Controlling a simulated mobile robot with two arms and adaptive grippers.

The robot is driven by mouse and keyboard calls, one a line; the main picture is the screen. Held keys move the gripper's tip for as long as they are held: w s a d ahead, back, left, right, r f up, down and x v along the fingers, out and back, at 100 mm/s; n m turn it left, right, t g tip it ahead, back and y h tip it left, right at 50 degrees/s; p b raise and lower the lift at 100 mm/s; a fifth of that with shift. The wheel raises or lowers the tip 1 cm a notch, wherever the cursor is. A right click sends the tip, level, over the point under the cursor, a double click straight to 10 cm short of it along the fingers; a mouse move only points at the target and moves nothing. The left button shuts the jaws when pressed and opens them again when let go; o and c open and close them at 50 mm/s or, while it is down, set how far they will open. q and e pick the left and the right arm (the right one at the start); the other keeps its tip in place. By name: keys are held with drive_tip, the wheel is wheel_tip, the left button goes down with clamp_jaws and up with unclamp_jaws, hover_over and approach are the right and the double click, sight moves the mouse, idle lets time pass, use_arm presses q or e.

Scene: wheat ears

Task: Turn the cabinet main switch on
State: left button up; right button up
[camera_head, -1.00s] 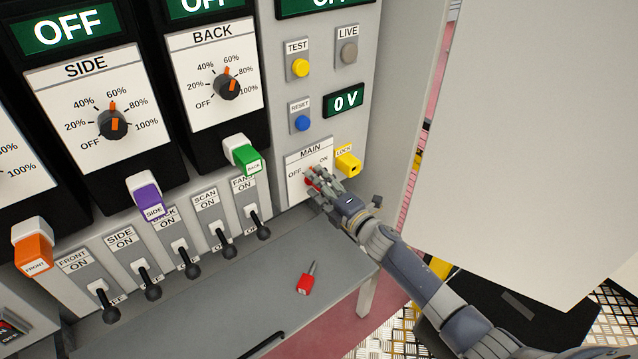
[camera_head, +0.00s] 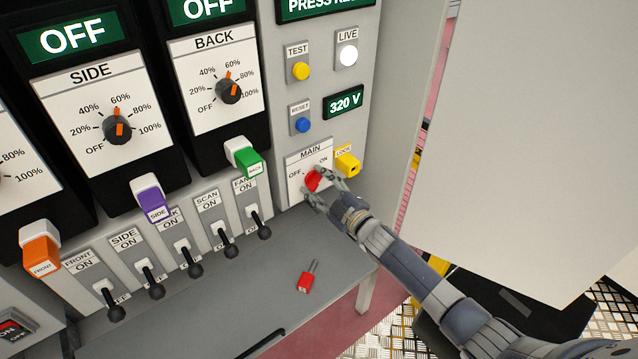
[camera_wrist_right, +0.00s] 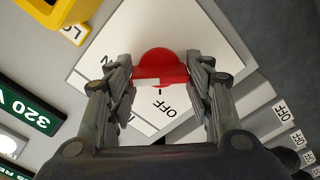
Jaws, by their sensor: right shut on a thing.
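The cabinet main switch (camera_head: 313,180) is a red knob on a white plate (camera_head: 296,182) marked MAIN, with OFF at left and ON at upper right. It points up toward ON. My right gripper (camera_head: 325,183) is at the knob from the lower right. In the right wrist view the red knob (camera_wrist_right: 160,68) sits between the two fingers, and the gripper is shut on it. The voltage display (camera_head: 345,104) reads 320 V and the LIVE lamp (camera_head: 348,55) is white. My left gripper is not in view.
A yellow LOCK piece (camera_head: 347,163) sits right beside the main plate. A red-handled key-like item (camera_head: 305,281) lies on the grey ledge (camera_head: 240,300) below. Several black toggle levers line the panel to the left. A large pale panel (camera_head: 530,130) stands at the right.

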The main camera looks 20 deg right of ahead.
drive_tip(key=shift+m, duration=0.4)
drive_tip(key=o, duration=1.1)
drive_tip(key=shift+c, duration=0.2)
drive_tip(key=v, duration=1.2)
